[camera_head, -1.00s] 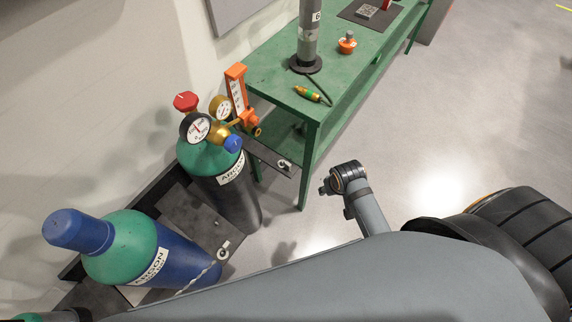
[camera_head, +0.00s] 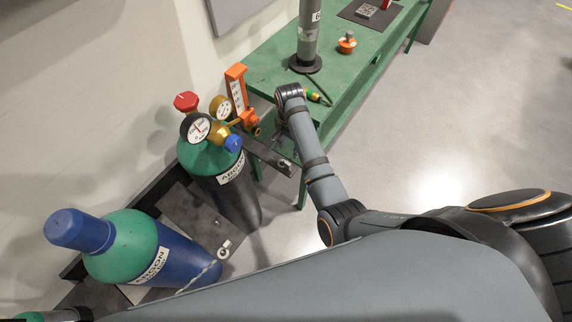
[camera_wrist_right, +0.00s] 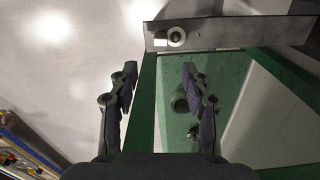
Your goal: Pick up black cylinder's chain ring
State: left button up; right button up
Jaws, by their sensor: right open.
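The black cylinder (camera_head: 240,198) with a green top stands in the rack at the left of the head view. A dark bracket plate (camera_head: 262,152) extends from it toward the green table. The chain ring (camera_head: 284,166), small and pale, is at the plate's outer end; it also shows in the right wrist view (camera_wrist_right: 177,37), top centre. My right gripper (camera_wrist_right: 160,75) is open and empty, with the ring ahead of its fingertips and apart from them. In the head view this gripper (camera_head: 279,138) is small and partly hidden beside the table edge. My left gripper is not in view.
A blue cylinder (camera_head: 185,258) stands nearer, with its own ring (camera_head: 224,249) and chain. A gauge regulator (camera_head: 197,128) tops the black cylinder. The green table (camera_head: 270,70) carries a grey post (camera_head: 308,35) and an orange-based part (camera_head: 347,43). Floor to the right is clear.

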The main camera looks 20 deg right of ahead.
send_over(288, 164)
jog(key=f, duration=0.4)
jog(key=shift+w+d+f, duration=0.2)
jog(key=shift+w+f, duration=0.05)
jog(key=shift+f, duration=0.1)
jog(key=f, duration=0.5)
jog(key=shift+s+a+f, duration=0.1)
jog(key=shift+a, duration=0.15)
grip_shut()
